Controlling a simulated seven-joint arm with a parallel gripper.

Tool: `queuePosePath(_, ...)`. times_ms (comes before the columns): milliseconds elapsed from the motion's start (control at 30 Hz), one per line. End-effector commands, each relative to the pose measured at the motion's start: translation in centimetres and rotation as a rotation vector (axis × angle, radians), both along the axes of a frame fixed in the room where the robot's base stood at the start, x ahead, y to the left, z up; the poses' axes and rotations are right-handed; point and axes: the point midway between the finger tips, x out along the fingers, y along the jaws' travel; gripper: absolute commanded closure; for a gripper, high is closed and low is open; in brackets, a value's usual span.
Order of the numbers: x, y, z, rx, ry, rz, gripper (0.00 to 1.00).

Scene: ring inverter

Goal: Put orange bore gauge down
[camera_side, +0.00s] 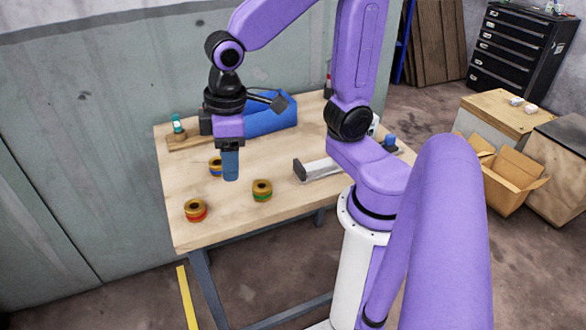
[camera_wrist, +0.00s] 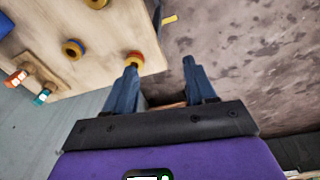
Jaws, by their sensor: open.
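An orange-and-white gauge (camera_wrist: 15,79), apparently the orange bore gauge, is at a small wooden rack (camera_wrist: 36,76) at the left of the wrist view, beside a teal gauge (camera_wrist: 41,97). In the side view the teal gauge (camera_side: 178,124) stands on the rack (camera_side: 188,141) at the table's back left; I cannot make out the orange one there. My gripper (camera_side: 231,177) points down over the table, apart from the rack. Its fingers (camera_wrist: 160,66) are spread with nothing between them in the wrist view.
Rings with red (camera_side: 195,210), green (camera_side: 262,190) and blue (camera_side: 216,166) bands lie on the wooden table (camera_side: 230,215). A grey metal device (camera_side: 317,169) sits to the right.

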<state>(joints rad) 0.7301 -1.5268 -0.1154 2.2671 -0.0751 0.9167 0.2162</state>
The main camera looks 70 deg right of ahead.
Motion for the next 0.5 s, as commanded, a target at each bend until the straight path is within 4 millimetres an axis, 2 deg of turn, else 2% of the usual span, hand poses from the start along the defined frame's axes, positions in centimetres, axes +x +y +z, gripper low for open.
queuePosePath(33,-2.0,-0.2,-0.2,-0.001,0.010,0.073,0.45)
queuePosePath(200,-7.6,-1.2,-1.0,-0.005,0.044,0.295,0.45)
queuePosePath(333,-10.3,-2.0,-1.5,-0.007,0.061,0.410,0.45)
queuePosePath(500,-11.7,-2.6,-1.8,-0.010,0.071,0.473,0.45)
